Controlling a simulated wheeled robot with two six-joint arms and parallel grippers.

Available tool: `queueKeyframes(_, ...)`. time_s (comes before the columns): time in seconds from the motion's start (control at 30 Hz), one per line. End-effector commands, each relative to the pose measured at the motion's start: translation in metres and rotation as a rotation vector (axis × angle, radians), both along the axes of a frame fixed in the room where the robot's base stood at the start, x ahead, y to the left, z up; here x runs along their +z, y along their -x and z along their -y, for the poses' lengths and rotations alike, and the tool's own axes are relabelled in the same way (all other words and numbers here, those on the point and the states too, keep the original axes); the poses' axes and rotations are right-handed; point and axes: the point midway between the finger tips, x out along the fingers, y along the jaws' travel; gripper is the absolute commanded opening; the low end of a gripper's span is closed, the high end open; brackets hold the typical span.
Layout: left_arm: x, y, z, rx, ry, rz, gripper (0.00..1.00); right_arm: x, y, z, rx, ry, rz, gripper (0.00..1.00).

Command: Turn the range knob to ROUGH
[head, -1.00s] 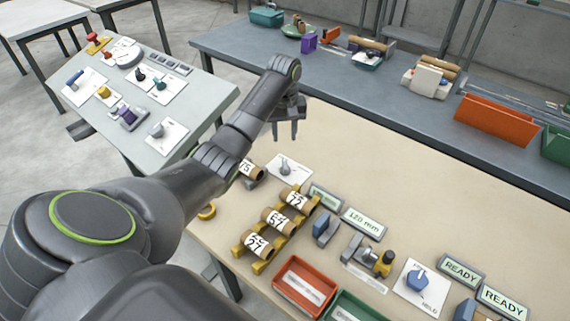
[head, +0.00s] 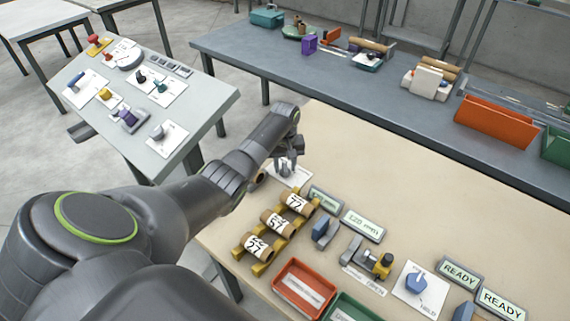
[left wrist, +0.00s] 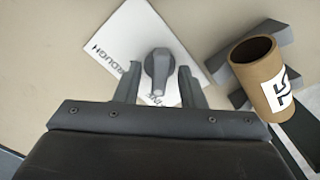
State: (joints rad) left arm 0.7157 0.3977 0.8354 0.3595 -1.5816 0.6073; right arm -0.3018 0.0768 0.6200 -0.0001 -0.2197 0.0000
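The range knob is a grey pointer knob (left wrist: 157,68) on a white plate (left wrist: 125,33) in the left wrist view. The word ROUGH is printed at the plate's left; another word near the bottom is partly hidden. The knob's narrow end points down toward that word. My left gripper (left wrist: 160,85) is open, with one finger on each side of the knob and gaps visible. In the head view the left gripper (head: 287,166) is over the plate (head: 291,178) and mostly hides the knob. My right gripper is not in view.
A cardboard tube (left wrist: 262,72) on a grey holder stands close right of the plate in the left wrist view. Labelled rolls (head: 277,222), small displays (head: 363,225) and a red tray (head: 303,287) lie nearer on the bench. The bench's far part is clear.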

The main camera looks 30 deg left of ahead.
Motion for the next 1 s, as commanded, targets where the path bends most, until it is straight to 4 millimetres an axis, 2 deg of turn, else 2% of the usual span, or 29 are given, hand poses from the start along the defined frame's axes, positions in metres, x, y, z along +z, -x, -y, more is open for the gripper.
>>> queueKeyframes(0.07, 0.000, 0.000, 0.000, 0.000, 0.000, 0.000, 0.32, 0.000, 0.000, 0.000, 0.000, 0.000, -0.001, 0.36)
queueKeyframes(0.3, 0.001, 0.000, 0.000, 0.000, 0.000, 0.000, 0.01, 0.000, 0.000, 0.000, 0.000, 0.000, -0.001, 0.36)
queueKeyframes(0.67, 0.002, 0.000, 0.000, -0.032, 0.001, -0.001, 0.00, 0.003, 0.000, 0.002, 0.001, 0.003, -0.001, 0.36)
queueKeyframes(1.0, 0.004, -0.001, 0.000, -0.243, 0.000, 0.000, 0.00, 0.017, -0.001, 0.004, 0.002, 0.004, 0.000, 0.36)
